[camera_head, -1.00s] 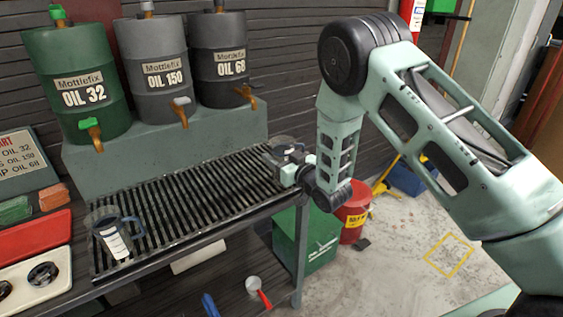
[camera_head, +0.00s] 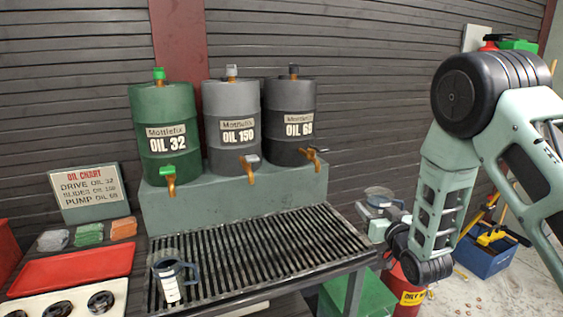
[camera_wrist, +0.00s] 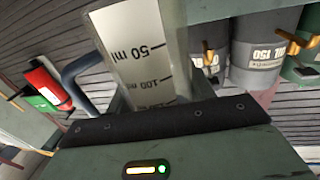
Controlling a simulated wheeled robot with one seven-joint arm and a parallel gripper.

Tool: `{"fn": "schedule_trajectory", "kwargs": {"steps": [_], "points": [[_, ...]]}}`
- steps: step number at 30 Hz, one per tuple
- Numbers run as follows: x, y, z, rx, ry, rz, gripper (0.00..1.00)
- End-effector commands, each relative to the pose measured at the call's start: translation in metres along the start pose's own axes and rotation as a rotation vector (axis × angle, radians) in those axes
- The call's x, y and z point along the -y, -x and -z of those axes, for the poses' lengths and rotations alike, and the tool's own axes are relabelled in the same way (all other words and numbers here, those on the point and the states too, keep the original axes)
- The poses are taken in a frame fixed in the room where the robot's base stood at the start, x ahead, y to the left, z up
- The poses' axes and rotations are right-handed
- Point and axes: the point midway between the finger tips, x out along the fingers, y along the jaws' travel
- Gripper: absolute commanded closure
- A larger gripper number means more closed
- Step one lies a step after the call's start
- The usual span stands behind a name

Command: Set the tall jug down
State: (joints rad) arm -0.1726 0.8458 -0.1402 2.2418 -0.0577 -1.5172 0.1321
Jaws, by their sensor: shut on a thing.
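The tall jug (camera_head: 380,192) is clear with a dark rim. It is held in my gripper (camera_head: 382,207), just right of the grate's right end and apart from it. The wrist view shows the jug (camera_wrist: 145,50) close up, with a ml scale and a blue-grey handle (camera_wrist: 82,72). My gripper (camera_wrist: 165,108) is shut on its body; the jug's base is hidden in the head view. Another clear jug (camera_head: 170,285) with a dark handle stands on the left end of the slatted grate (camera_head: 265,250).
Three oil drums, OIL 32 (camera_head: 165,110), OIL 150 (camera_head: 232,105) and OIL 68 (camera_head: 290,105), stand on a green block (camera_head: 235,205) behind the grate, taps facing forward. The grate's middle and right are clear. A red tray (camera_head: 75,270) lies left. A red bin (camera_head: 408,295) stands below right.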

Motion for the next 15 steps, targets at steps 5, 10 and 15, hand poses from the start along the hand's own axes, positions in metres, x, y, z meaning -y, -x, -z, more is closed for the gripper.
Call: {"fn": "schedule_trajectory", "kwargs": {"steps": [5,10,15], "points": [[-0.034,0.030,-0.012,0.001,0.018,-0.113,0.73],[-0.037,0.042,-0.032,0.002,0.026,-0.145,0.73],[-0.025,0.056,-0.075,0.006,0.030,-0.164,0.73]]}}
